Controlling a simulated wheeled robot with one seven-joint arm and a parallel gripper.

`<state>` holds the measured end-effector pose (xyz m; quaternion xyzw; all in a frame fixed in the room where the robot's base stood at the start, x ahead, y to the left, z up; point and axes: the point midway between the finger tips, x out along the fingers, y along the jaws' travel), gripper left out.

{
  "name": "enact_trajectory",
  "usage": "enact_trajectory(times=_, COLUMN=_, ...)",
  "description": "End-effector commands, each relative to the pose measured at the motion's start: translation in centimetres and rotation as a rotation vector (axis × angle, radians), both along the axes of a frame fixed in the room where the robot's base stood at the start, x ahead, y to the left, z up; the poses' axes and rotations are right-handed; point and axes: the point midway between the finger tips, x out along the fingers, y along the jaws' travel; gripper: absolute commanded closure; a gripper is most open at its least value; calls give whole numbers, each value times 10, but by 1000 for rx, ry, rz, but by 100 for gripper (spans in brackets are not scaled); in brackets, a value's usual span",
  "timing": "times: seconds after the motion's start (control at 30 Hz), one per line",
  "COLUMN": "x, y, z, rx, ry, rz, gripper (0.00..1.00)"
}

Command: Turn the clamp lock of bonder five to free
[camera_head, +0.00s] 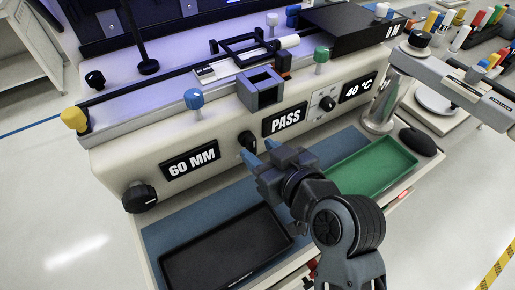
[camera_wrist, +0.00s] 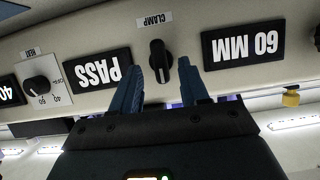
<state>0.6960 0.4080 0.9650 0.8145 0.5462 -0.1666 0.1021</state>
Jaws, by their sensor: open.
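The clamp lock is a black knob (camera_wrist: 160,54) on the cream front panel, with a CLAMP label (camera_wrist: 155,20) beside it in the wrist view. Its grip bar stands roughly upright in that picture. In the head view the knob (camera_head: 247,140) sits between the 60 MM and PASS displays, partly hidden by my gripper. My gripper (camera_head: 259,153) is open just in front of the panel. In the wrist view its two blue fingers (camera_wrist: 160,68) lie on either side of the knob; I cannot tell whether they touch it. No bonder number is readable.
A HEAT knob (camera_wrist: 42,80) sits beyond the PASS display (camera_wrist: 100,72). A large black knob (camera_head: 139,197) is at the panel's left end. A black tray (camera_head: 226,252) and green tray (camera_head: 372,172) lie on the blue mat below. A microscope-like arm (camera_head: 455,84) stands right.

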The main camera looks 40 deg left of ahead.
Motion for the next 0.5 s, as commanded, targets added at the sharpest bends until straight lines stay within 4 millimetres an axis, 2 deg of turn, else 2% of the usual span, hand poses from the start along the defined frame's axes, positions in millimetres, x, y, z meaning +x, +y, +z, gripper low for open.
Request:
enact_trajectory(times=0.2, x=-13, y=-32, z=12, rx=1, ry=0, rz=-2, gripper=55)
enact_trajectory(times=0.33, x=-18, y=-43, z=18, rx=1, ry=0, rz=0, gripper=55)
enact_trajectory(times=0.5, x=-20, y=-49, z=21, rx=0, ry=0, rz=0, gripper=55)
